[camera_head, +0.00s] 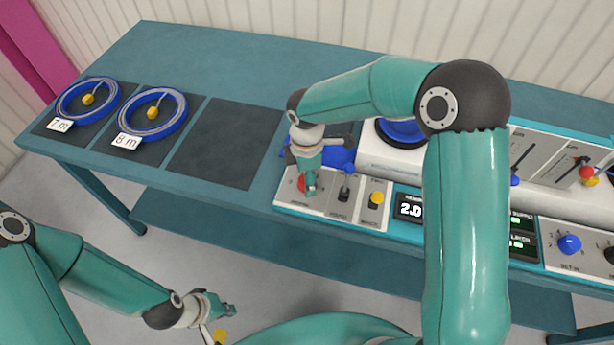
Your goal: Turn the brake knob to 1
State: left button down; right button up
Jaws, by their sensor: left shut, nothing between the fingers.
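A blue knob (568,243) with a dial scale sits on the front panel at the right, and a dark knob (609,254) beside it is cut off by the right edge. I cannot tell from the labels which is the brake knob or read its setting. My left gripper (229,311) is shut and empty at the lower left, in front of the table and far from both knobs. My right gripper (310,188) points down at a red control (302,184) on the panel's left end and partly covers it. Whether its fingers are open or touch the control is unclear.
Two blue reels (87,99) (152,111) lie on dark mats at the left, labelled 7 m and 8 m. A third mat (229,144) is bare. A display (410,211) reads 2.0. A black lever (345,189) and yellow control (376,198) stand nearby. My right arm hides the panel's middle.

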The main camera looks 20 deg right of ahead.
notch_tip(320, 180, up, 12)
jog(key=shift+f, duration=0.2)
dwell(0.6)
